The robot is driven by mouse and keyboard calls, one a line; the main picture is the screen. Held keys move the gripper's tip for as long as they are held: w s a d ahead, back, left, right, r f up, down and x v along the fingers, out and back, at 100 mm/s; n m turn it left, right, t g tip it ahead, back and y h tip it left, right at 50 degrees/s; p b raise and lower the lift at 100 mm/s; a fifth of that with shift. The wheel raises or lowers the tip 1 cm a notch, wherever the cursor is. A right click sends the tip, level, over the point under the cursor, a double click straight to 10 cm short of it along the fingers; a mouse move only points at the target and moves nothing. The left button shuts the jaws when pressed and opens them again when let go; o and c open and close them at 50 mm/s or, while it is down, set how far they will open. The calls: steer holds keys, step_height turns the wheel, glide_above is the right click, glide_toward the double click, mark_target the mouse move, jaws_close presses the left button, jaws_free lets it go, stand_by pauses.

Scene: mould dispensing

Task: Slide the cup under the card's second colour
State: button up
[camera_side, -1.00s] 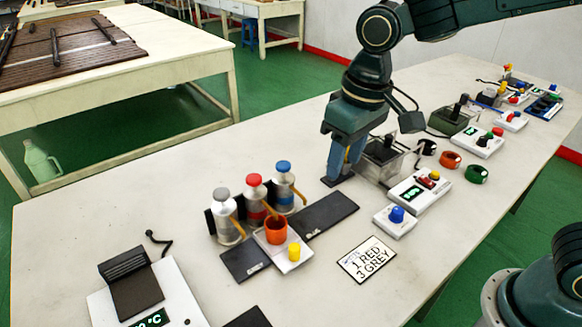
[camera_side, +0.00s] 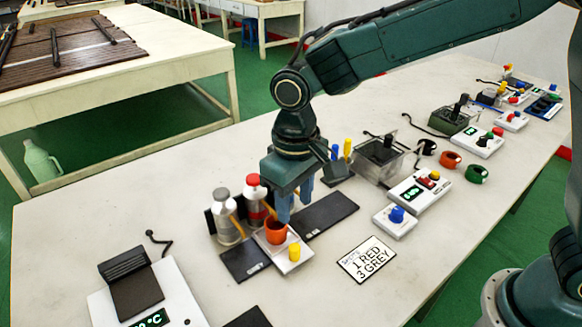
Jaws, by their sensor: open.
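The orange cup (camera_side: 276,232) stands upright on a small white carriage (camera_side: 293,262) with a yellow knob (camera_side: 294,252), near the red-capped dispenser's spout. The grey-capped dispenser (camera_side: 225,222) stands to the left, the red-capped dispenser (camera_side: 254,192) beside it. The blue-capped dispenser is hidden behind my gripper. The white card (camera_side: 366,260) lies flat and reads "1 RED" and "3 GREY", so its second colour is grey. My gripper (camera_side: 295,204) is open and empty, fingers pointing down, just above and behind the cup. Whether a finger touches anything is unclear.
A blue-knobbed box (camera_side: 395,221) and a display box (camera_side: 419,195) stand to the right. A metal bin (camera_side: 378,165) is behind. A scale-like device (camera_side: 151,290) is at the front left.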

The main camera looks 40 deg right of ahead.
mark_target(294, 247)
step_height(294, 247, down, 13)
stand_by(0.7)
steer(key=shift+c, duration=0.4)
jaws_close()
